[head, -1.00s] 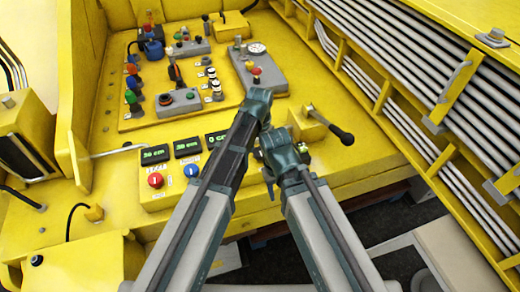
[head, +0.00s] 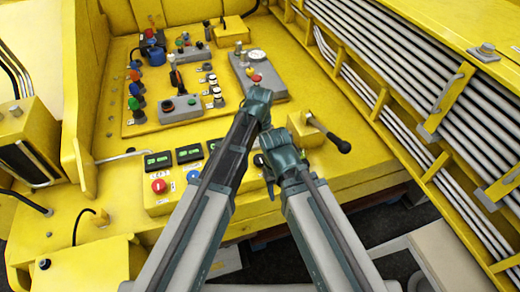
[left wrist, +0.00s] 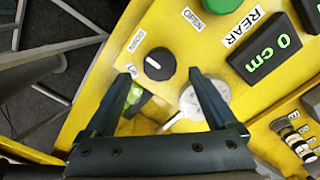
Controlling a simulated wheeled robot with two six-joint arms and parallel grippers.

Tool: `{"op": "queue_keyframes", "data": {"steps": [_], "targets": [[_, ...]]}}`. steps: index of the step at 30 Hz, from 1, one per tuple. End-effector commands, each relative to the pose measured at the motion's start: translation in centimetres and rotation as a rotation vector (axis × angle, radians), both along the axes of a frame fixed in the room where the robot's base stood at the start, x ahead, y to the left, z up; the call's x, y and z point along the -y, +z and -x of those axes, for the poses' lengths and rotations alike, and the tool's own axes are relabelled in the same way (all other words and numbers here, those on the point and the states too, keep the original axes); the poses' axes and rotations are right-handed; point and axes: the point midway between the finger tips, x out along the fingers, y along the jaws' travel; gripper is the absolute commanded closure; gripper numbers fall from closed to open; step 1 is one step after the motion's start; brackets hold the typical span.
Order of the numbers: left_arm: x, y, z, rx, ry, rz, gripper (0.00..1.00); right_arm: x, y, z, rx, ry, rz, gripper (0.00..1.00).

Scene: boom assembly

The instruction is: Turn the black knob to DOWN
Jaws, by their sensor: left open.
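The black knob (left wrist: 160,64) is a round dial with a white pointer mark. It sits on the yellow panel (left wrist: 185,50), and its mark points to the left side of the left wrist view. Two small white labels, an upper one (left wrist: 136,40) and a lower one (left wrist: 132,70), sit beside it; their print is too small to read surely. My left gripper (left wrist: 160,76) is open and empty, with one fingertip to each side just below the knob in that view. Contact cannot be told. In the head view my arms hide much of this area. My right gripper's jaws do not show.
A green button (left wrist: 213,6) and a display (left wrist: 280,50) marked REAR are near the knob. In the head view, a black-tipped lever (head: 343,146) stands right of my arms. A red button (head: 159,186) and a grey control box (head: 258,75) share the console.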

Motion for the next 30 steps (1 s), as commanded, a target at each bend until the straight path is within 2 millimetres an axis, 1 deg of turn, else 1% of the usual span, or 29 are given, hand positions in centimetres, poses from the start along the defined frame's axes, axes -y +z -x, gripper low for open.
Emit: {"op": "queue_keyframes", "data": {"steps": [1,15,18,21,30], "targets": [[0.0,1.6,0.0,0.000,0.000,0.000,0.09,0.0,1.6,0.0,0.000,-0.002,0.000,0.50],[0.0,8.7,0.0,0.000,-0.001,0.000,0.09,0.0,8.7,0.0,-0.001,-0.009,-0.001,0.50],[0.0,9.6,0.0,0.000,-0.001,0.000,0.09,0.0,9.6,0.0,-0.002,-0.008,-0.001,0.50],[0.0,10.0,0.0,0.000,-0.001,0.000,0.09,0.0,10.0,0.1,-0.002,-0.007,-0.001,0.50],[0.0,9.9,0.0,0.000,-0.001,0.000,0.09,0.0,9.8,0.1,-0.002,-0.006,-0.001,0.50]]}}
